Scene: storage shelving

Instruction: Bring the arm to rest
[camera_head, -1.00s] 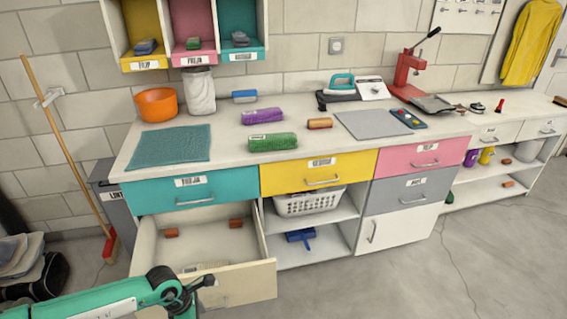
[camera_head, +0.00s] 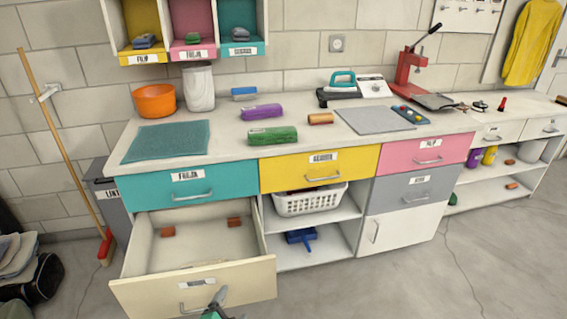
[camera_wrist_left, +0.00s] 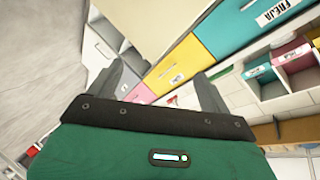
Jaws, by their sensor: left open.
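My left gripper (camera_head: 217,299) shows at the bottom edge of the head view, just in front of the open cream drawer (camera_head: 243,281). Only its tip end and a bit of green show there; the rest of the arm is out of frame. In the left wrist view the gripper (camera_wrist_left: 166,88) has its two dark fingers spread apart with nothing between them. Beyond the fingers are the coloured drawer fronts, tilted in the picture. My right gripper is not in view.
The open drawer juts out from under the teal drawer (camera_head: 218,184) and holds two small reddish blocks. A broom (camera_head: 69,157) leans at the left wall beside a grey bin (camera_head: 108,203). The worktop (camera_head: 218,128) carries several items. The floor at right is clear.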

